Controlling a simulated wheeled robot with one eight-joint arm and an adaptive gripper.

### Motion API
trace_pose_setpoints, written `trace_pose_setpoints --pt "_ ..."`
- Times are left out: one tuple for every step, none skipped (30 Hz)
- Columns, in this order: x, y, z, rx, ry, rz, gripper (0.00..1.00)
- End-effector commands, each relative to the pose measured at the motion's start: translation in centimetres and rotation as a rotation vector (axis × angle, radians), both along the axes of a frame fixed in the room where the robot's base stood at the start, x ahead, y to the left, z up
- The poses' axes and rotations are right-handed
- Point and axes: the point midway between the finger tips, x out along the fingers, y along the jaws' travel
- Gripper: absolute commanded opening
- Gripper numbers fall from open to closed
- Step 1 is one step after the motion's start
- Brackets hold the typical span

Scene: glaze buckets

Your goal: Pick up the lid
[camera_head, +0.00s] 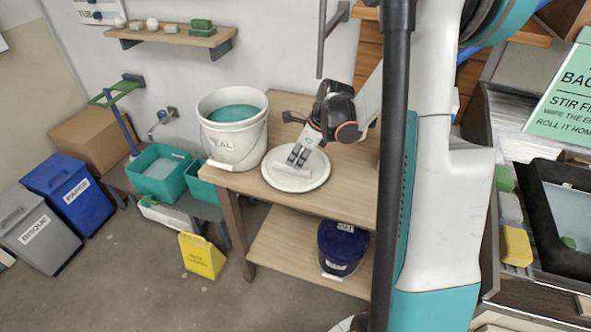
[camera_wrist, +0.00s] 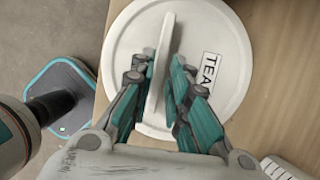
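The lid (camera_head: 312,179) is a round white disc lying flat on the wooden table (camera_head: 352,170), beside the bucket. In the wrist view the lid (camera_wrist: 225,35) shows a TEAL label and a thin raised grip (camera_wrist: 164,50) across its middle. My gripper (camera_head: 294,160) is over the lid, pointing down. In the wrist view my gripper's fingers (camera_wrist: 158,80) stand on either side of the raised grip, apart from each other. Contact with the grip is hard to make out. The white bucket (camera_head: 233,145) with teal glaze stands open to the left.
A dark blue bucket (camera_head: 342,247) stands on the table's lower shelf. Teal tubs (camera_head: 160,172), a yellow sign (camera_head: 202,256) and bins (camera_head: 68,192) are at the left. A wall shelf (camera_head: 172,37) is behind. The tabletop right of the lid is clear.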

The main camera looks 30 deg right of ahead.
Motion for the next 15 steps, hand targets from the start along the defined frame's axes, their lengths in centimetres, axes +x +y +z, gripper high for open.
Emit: trace_pose_setpoints --pt "0.4 0.2 -1.1 0.000 0.000 0.002 0.16" --pt "0.5 0.4 -1.5 0.000 0.000 0.002 0.16" --pt "0.6 0.5 -2.0 -0.001 0.000 0.002 0.16" --pt "0.7 0.6 -2.3 -0.001 0.000 0.002 0.16" --pt "0.8 0.6 -2.5 -0.001 0.000 0.002 0.16" --pt "0.9 0.7 -2.6 -0.001 0.000 0.002 0.16" --pt "0.9 0.7 -2.7 -0.001 0.000 0.002 0.16" --pt "0.9 0.7 -2.6 0.000 0.000 0.001 0.16" --pt "0.9 0.7 -2.6 0.000 0.000 0.001 0.16" --pt "0.9 0.7 -2.6 0.000 0.000 0.001 0.16" --pt "0.9 0.7 -2.6 0.000 0.000 0.001 0.16" --pt "0.9 0.7 -2.6 0.000 0.000 0.001 0.16" --pt "0.9 0.7 -2.5 0.000 0.000 0.001 0.16" --pt "0.9 0.7 -2.5 0.000 0.000 0.001 0.16" --pt "0.9 0.7 -2.6 0.000 0.000 0.001 0.16"
